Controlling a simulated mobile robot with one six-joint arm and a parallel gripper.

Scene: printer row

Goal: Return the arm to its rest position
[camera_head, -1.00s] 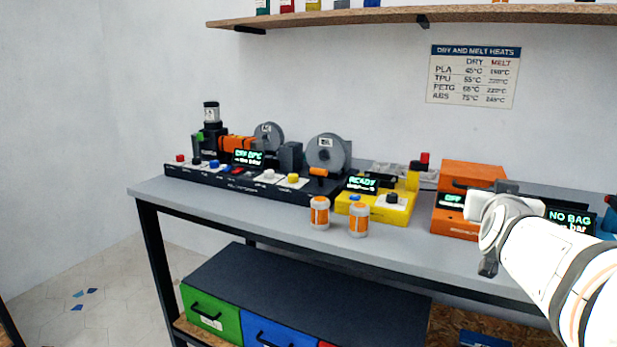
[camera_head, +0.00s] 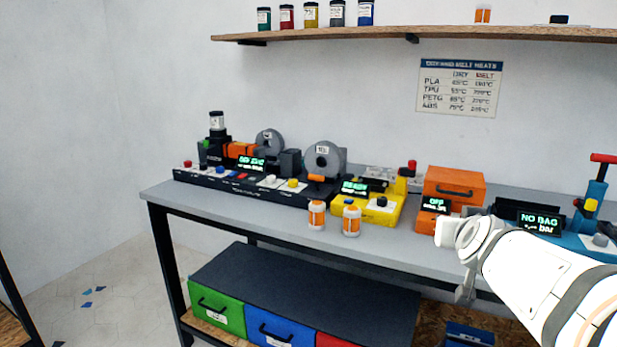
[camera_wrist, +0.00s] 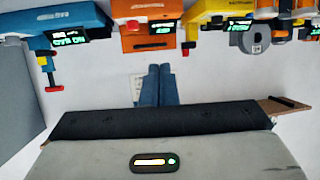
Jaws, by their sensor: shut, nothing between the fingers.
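My arm (camera_head: 540,275) reaches in from the right edge of the head view, white with grey bands, in front of the bench's right part. The fingers of my gripper are not clearly seen in that view. In the wrist view my gripper (camera_wrist: 158,72) shows as two blue-grey fingers side by side, shut and empty. They point toward a pale wall, and the machines appear upside down along the top edge. The fingers touch nothing that I can see.
The grey bench (camera_head: 390,240) holds a black station (camera_head: 225,185), a yellow machine (camera_head: 370,208), an orange machine (camera_head: 455,185), a blue machine (camera_head: 590,240) and two orange-white jars (camera_head: 317,215). A wooden shelf (camera_head: 370,34) hangs above. Coloured drawers (camera_head: 270,325) sit below.

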